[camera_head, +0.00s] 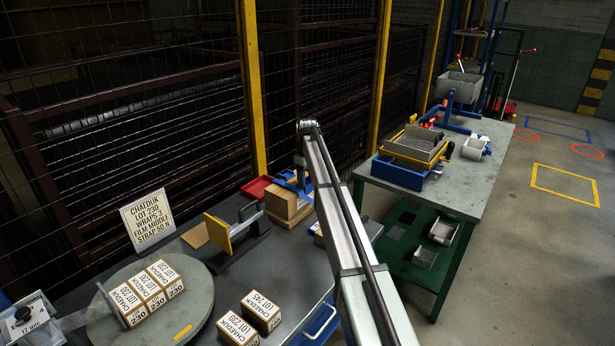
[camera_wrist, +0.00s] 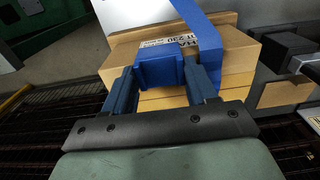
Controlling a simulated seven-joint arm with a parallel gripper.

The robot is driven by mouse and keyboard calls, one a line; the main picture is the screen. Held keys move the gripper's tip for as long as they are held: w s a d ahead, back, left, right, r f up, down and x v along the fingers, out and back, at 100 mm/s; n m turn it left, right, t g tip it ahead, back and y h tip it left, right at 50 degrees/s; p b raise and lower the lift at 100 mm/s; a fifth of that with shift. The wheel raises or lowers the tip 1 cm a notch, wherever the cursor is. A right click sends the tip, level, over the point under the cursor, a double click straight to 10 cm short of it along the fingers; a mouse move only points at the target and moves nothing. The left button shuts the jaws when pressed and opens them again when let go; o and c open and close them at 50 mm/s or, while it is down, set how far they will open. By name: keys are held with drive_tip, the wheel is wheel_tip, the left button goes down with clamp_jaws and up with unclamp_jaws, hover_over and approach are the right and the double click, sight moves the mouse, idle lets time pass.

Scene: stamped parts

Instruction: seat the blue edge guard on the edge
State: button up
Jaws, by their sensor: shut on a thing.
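The blue edge guard (camera_wrist: 160,72) sits between the two fingers of my gripper (camera_wrist: 162,88) in the wrist view. My gripper is shut on it. Behind it is a brown carton (camera_wrist: 240,52) with a partly covered printed label. The guard overlaps the carton's near edge in the picture; I cannot tell whether it touches. In the head view my gripper (camera_head: 297,180) is at the carton stack (camera_head: 284,204), and my arm hides part of that area.
A yellow-faced fixture (camera_head: 226,232) stands left of the stack, with a red tray (camera_head: 257,187) behind. A round turntable (camera_head: 150,306) holds labelled boxes, and two more boxes (camera_head: 262,311) stand at the front. A sign (camera_head: 147,219) stands by the mesh fence.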

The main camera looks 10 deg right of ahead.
drive_tip(key=o, duration=1.1)
drive_tip(key=shift+o, duration=0.2)
